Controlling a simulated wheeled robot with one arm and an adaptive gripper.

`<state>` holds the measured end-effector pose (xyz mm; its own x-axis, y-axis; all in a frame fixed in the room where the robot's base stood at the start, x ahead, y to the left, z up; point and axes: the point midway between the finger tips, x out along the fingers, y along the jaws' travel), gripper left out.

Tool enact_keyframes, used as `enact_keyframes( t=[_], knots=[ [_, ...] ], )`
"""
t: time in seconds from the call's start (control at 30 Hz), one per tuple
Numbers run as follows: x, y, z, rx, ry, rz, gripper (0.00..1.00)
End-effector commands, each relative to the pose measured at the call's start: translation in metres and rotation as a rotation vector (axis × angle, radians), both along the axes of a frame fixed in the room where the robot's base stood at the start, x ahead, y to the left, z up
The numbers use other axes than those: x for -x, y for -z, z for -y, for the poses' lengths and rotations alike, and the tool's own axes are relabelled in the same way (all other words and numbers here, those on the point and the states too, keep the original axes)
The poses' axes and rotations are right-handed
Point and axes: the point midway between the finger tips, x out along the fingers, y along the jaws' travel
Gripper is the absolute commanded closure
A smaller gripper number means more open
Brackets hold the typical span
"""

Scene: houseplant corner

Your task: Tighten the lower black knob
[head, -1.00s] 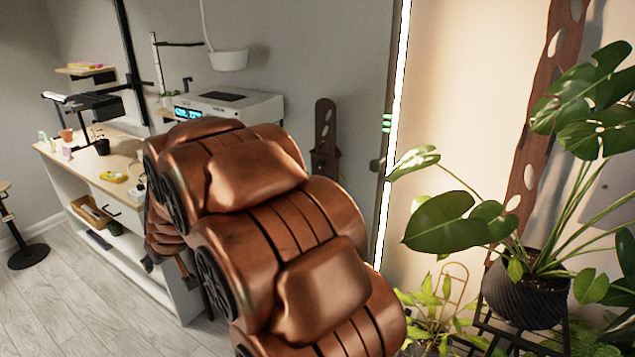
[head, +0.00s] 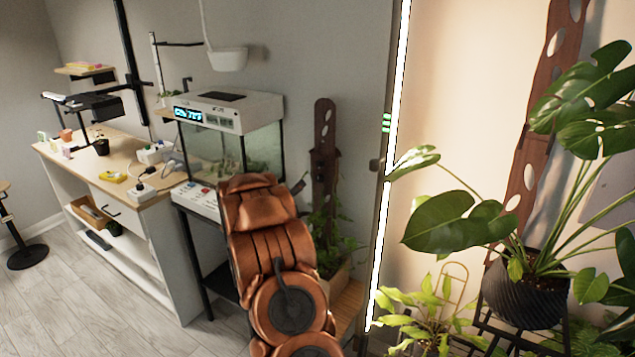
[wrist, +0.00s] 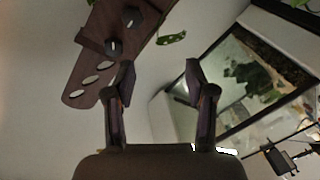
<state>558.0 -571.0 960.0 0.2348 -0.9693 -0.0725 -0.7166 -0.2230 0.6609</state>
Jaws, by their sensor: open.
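In the wrist view two dark knobs sit on a brown slotted board (wrist: 88,78). One knob (wrist: 114,47) is nearer the board's rounded end, the other knob (wrist: 132,18) is farther from it, near the top edge. The wrist picture looks turned over, so the farther knob seems to be the lower one. My gripper (wrist: 160,64) is open and empty, with its fingers apart. The knobs appear left of and beyond the fingertips, not between them. In the head view the likely same board (head: 325,130) stands behind my arm; its knobs are not clear and my gripper is hidden.
A glass tank (head: 235,145) with a white lid stands left of the board; it also shows in the wrist view (wrist: 245,85). A workbench (head: 110,175) holds plugs and small pots. A lit light bar (head: 388,160) and a potted monstera (head: 525,290) are at right.

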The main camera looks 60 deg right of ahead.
Motion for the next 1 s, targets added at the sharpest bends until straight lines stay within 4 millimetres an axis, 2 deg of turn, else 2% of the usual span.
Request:
enact_keyframes(
  t=[0.1,0.27,0.47,0.8,1.0],
  knots=[
    [0.021,0.004,0.018,0.054,0.072,-0.027,0.45],
    [0.032,0.005,0.029,0.082,0.110,-0.045,0.45],
    [0.032,0.005,0.046,0.083,0.112,-0.047,0.45],
    [0.025,0.005,0.086,0.082,0.110,-0.046,0.45],
    [0.024,0.004,0.099,0.082,0.110,-0.045,0.45]
  ],
)
